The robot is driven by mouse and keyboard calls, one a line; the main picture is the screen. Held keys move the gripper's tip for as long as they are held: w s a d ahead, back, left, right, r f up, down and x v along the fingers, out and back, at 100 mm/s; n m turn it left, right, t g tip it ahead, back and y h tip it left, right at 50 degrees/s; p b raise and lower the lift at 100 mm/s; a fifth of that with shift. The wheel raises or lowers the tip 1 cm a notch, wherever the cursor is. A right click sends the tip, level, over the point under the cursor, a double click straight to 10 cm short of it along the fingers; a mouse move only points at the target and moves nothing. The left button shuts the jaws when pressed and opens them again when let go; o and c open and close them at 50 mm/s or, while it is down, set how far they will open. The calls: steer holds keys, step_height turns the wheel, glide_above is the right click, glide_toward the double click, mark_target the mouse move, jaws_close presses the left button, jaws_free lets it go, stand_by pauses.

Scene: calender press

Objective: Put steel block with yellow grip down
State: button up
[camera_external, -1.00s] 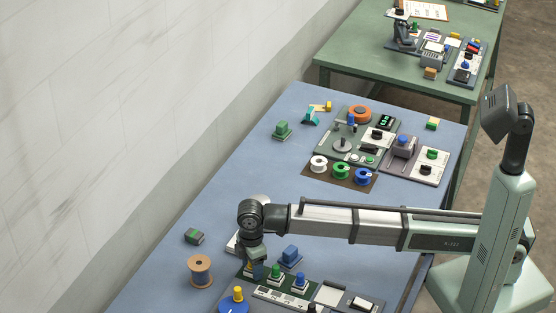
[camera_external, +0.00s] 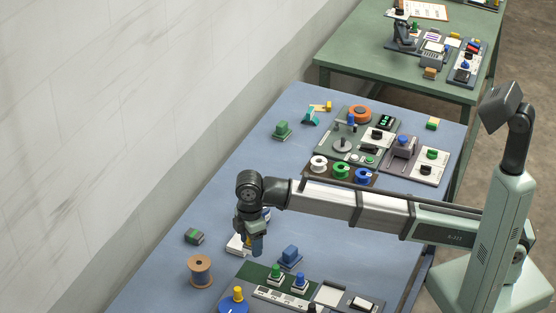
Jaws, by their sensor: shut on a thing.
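My gripper (camera_external: 253,230) points down above the near part of the blue table, left of the blue block on its pad. It is shut on the steel block with yellow grip (camera_external: 257,246), of which only a small blue-grey part shows below the fingers. The yellow grip is hidden or too small to make out. The block appears to be held above the table, in front of a white piece (camera_external: 236,245), but the exact gap cannot be told.
A blue block (camera_external: 290,256) stands to the right. A strip with green and blue knobs (camera_external: 285,293) lies in front. A wooden spool (camera_external: 200,270) and a green-grey block (camera_external: 194,236) stand left.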

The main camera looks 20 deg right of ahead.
steer(key=w+d, duration=0.2)
steer(key=w, duration=1.1)
glide_above(270, 151)
steer(key=shift+f, duration=4.8)
steer(key=shift+f, duration=0.1)
steer(key=o, duration=1.1)
step_height(270, 151, up, 12)
